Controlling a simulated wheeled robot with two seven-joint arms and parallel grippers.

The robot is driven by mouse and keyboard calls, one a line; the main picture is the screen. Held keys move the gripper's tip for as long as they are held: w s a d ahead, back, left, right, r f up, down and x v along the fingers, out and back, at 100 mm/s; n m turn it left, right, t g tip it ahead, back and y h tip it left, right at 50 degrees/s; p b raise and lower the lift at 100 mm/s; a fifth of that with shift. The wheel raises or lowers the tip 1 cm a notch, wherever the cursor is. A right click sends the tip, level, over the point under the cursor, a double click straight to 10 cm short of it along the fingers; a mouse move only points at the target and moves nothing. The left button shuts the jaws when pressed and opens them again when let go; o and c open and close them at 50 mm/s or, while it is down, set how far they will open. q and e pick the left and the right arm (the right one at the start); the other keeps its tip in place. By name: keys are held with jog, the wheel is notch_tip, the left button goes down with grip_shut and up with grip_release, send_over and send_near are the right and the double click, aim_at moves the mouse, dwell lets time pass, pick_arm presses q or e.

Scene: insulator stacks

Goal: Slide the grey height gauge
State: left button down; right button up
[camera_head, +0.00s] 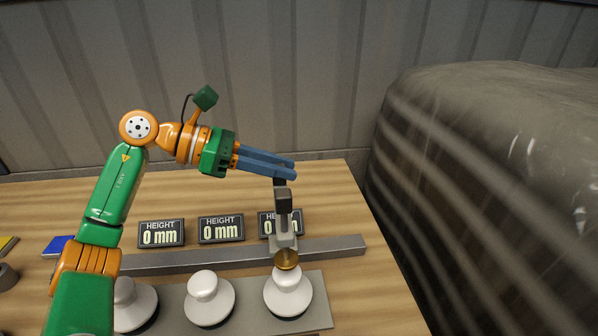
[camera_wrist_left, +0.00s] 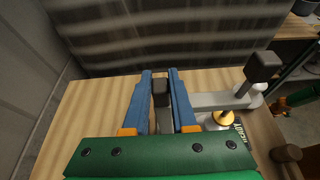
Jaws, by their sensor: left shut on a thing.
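The grey height gauge (camera_head: 283,240) stands at the grey rail (camera_head: 170,260), near its right part, with a dark block on its upright. Its brass foot (camera_head: 287,260) is over the top of the right white insulator (camera_head: 288,292) and seems to touch it. My left gripper (camera_head: 292,171) reaches in from the left, its blue fingers shut on the gauge's dark upper piece. In the left wrist view a dark block (camera_wrist_left: 161,87) sits between the fingers, and the brass foot (camera_wrist_left: 224,118) shows to the right. My right gripper is not in view.
Two more white insulators (camera_head: 210,298) stand to the left on the grey plate (camera_head: 318,307). Height displays (camera_head: 221,229) behind the rail read 0 mm; the right one is partly hidden. A large plastic-wrapped load (camera_head: 490,180) stands right of the table. A blue block (camera_head: 57,245) lies left.

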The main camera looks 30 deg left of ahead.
pick_arm(q)
jog(key=c, duration=0.7)
grip_release()
jog(key=b+v, duration=0.1)
jog(key=v, duration=0.6)
